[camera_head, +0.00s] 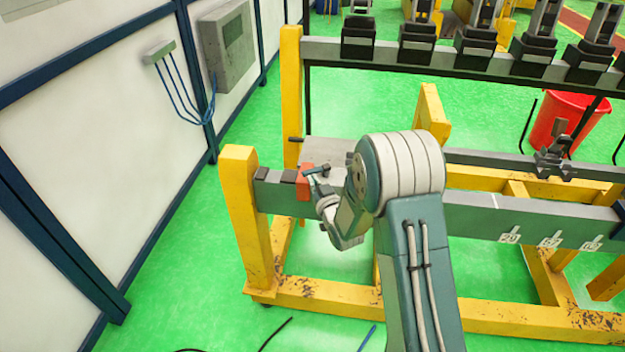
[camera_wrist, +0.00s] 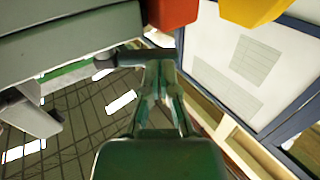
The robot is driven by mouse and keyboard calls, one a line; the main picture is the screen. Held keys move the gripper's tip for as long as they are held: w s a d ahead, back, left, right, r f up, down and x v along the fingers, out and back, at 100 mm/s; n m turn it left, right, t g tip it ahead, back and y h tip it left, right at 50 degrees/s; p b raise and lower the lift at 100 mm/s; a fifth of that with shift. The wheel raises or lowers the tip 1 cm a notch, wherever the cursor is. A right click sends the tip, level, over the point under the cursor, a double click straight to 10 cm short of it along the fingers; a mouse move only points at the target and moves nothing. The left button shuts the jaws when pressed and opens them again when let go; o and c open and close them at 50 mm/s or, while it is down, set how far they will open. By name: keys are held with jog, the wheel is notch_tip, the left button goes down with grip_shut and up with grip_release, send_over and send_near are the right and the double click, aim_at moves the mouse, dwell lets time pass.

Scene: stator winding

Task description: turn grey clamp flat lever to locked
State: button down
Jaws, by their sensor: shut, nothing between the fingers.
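In the wrist view, my gripper (camera_wrist: 160,68) is shut with nothing between its fingers. Its fingertips are at a dark bar (camera_wrist: 138,54) with a round end at its left, which looks like the clamp lever; I cannot tell whether they touch. The bar lies crosswise under a grey body (camera_wrist: 70,40). In the head view, my gripper (camera_head: 315,175) is at the left end of the grey beam, beside an orange-red block (camera_head: 303,190). The lever is too small there to tell apart from my fingertips, and its locked or unlocked position cannot be read.
A yellow frame (camera_head: 248,215) carries the grey beam (camera_head: 480,214). A grey plate (camera_head: 325,150) lies behind my gripper. A rail with several black fixtures (camera_head: 417,42) runs along the back. A red bin (camera_head: 562,120) stands at right. Green floor is free at left.

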aim_at(305, 171)
jog(key=shift+w+a, duration=0.15)
jog(key=shift+w, duration=0.15)
jog(key=shift+a+h, duration=0.1)
jog(key=shift+h, duration=0.2)
jog(key=shift+w+a+m+t+h, duration=0.25)
jog(key=shift+w+a+m+h, duration=0.15)
jog(key=shift+w+m+h, duration=0.4)
jog(key=shift+w+a+m+t+h, duration=0.25)
jog(key=shift+w+a+m+h, duration=0.25)
jog(key=shift+h, duration=0.5)
jog(key=shift+w, duration=0.3)
